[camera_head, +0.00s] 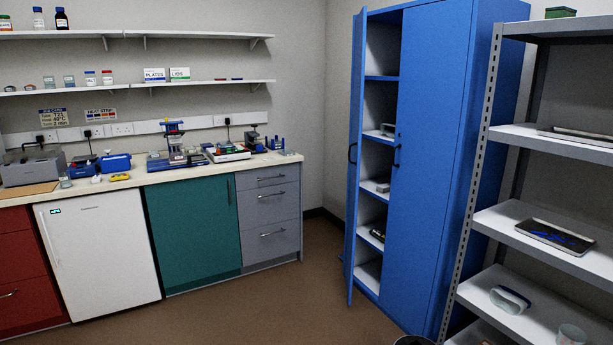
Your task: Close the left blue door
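A tall blue cabinet (435,165) stands in the back right corner. Its left blue door (355,150) is swung open, seen nearly edge-on, with a dark handle (352,153) on it. The right blue door (425,190) is shut and has a dark handle (397,152) near its left edge. Between them, white shelves inside the cabinet show, holding a few small items (383,186). Neither of my grippers shows in the view.
A lab bench (130,178) with instruments runs along the left wall, above a white fridge (98,255) and a teal cupboard (193,232). A grey shelving rack (540,240) stands close at the right. Brown floor (270,305) before the cabinet is clear.

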